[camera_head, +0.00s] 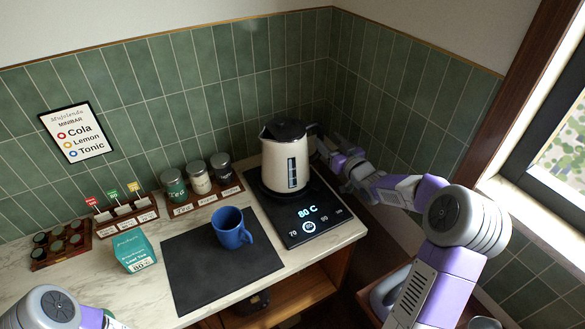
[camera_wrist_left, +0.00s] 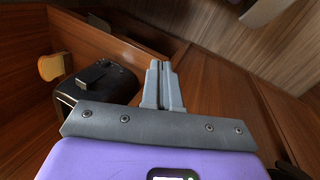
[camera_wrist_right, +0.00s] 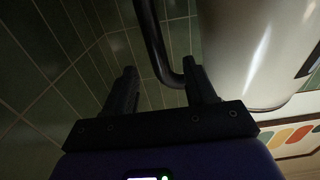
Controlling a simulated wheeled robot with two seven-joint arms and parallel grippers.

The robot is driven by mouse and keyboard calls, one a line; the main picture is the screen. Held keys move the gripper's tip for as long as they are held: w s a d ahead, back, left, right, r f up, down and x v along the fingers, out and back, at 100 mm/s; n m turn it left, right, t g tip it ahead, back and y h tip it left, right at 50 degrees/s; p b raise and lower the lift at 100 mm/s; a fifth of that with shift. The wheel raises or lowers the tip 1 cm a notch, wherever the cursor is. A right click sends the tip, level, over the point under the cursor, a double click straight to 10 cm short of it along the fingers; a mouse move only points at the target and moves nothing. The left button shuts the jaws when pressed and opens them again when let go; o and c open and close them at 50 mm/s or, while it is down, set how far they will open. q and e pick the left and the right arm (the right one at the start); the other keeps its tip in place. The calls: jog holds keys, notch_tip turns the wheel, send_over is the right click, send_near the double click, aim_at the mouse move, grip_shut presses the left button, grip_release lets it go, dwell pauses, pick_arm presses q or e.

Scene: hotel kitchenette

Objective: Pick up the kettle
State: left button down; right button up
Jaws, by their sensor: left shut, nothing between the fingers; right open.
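The cream kettle (camera_head: 284,165) with a black lid stands upright on the black base (camera_head: 304,227) at the counter's back right. The base display reads 80 C. The dark handle is on the kettle's right side, partly hidden by my right gripper (camera_head: 326,150). In the right wrist view, my right gripper (camera_wrist_right: 160,82) is open, with the lower curve of the handle (camera_wrist_right: 158,50) showing between its fingers. The cream kettle body (camera_wrist_right: 245,50) is just right of them. I cannot tell whether a finger touches the handle. My left gripper (camera_wrist_left: 162,82) is shut and empty.
A blue mug (camera_head: 230,230) stands on the dark mat (camera_head: 200,275) left of the base. Several jars (camera_head: 198,178) stand on a rack behind. A teal pouch (camera_head: 134,249) is farther left. The tiled wall is close behind. In the left wrist view, a black appliance (camera_wrist_left: 98,85) is beside my gripper.

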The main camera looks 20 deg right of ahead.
aim_at(322, 136)
jog(key=w, duration=0.7)
jog(key=shift+a, duration=0.3)
jog(key=shift+c, duration=0.4)
grip_shut()
dwell(0.6)
jog(key=shift+w+r, duration=0.15)
jog(key=shift+r, duration=0.05)
